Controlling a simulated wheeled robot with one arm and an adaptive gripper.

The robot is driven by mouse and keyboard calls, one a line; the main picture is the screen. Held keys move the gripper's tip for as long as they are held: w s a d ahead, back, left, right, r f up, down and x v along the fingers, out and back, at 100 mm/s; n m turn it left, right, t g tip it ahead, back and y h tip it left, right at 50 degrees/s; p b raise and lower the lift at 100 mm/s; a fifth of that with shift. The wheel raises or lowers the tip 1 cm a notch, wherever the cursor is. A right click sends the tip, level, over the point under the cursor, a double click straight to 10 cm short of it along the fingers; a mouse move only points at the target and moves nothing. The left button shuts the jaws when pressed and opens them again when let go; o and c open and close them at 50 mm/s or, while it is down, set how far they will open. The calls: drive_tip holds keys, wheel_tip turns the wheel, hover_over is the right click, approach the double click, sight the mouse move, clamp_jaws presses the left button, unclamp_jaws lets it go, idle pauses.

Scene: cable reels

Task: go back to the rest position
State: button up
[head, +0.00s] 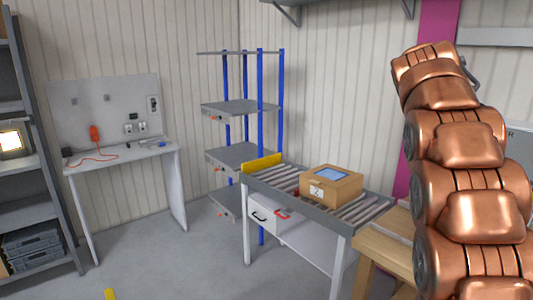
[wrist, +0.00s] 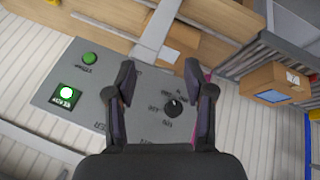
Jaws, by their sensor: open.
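My gripper (wrist: 160,82) shows in the wrist view with its two dark fingers apart and nothing between them. Beyond the fingers is a grey control panel (wrist: 95,115). It bears a green button (wrist: 90,58), a lit green button (wrist: 68,94) and a black rotary knob (wrist: 173,107). The panel's lettering is too small to read surely. In the head view my copper arm rises along the right side and hides much of what is behind it. Only a small dark part shows near its top, so the gripper's fingers cannot be made out there.
A roller table (head: 365,217) carries a cardboard box (head: 331,184), also in the wrist view (wrist: 274,84). A blue-posted shelf rack (head: 240,106) stands behind it. A white workbench (head: 120,157) is at left, beside a grey shelf (head: 30,210). The floor (head: 175,265) between is mostly clear.

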drive_tip(key=s+a+f+n+g+y, duration=0.1)
drive_tip(key=s+a+f+n+y, duration=0.2)
drive_tip(key=s+a+f, duration=1)
drive_tip(key=s+a+f+n+g+y, duration=0.2)
drive_tip(key=s+a+f, duration=1.1)
drive_tip(key=s, duration=0.8)
drive_tip(key=shift+a+f+n+y, duration=0.15)
drive_tip(key=shift+a+n+y, duration=0.45)
drive_tip(key=shift+a+n, duration=0.65)
drive_tip(key=shift+c, duration=0.3)
